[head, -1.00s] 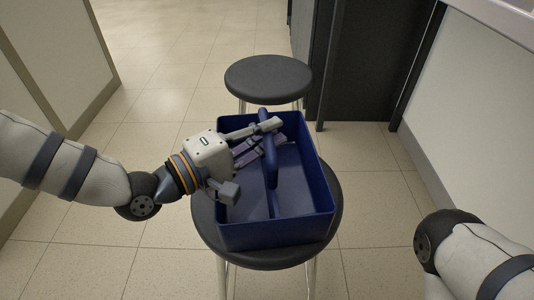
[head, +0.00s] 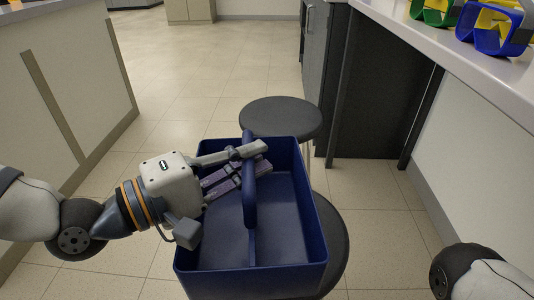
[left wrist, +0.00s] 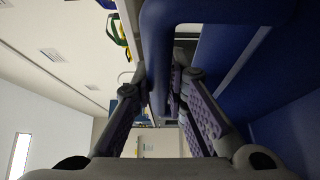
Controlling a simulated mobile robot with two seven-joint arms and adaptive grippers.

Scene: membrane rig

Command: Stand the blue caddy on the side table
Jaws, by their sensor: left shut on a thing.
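The blue caddy (head: 305,258) is an open box with a central divider and a raised handle (head: 249,205). My left gripper (head: 252,162) is shut on this handle, which also shows between the fingers in the left wrist view (left wrist: 158,50). The caddy looks empty and roughly level. It appears lifted over the near round dark-topped stool (head: 335,245), though any gap is hidden. A second dark round top (head: 281,118) stands just beyond it; I cannot tell which, if either, is the side table. My right gripper is out of view; only part of my right arm shows.
A pale counter (head: 450,50) runs along the right, with green-and-yellow (head: 437,10) and blue-and-yellow (head: 494,28) items on it. A dark cabinet (head: 335,80) stands below and behind. A pale panelled unit (head: 70,80) is at left. Tiled floor (head: 215,65) is open ahead.

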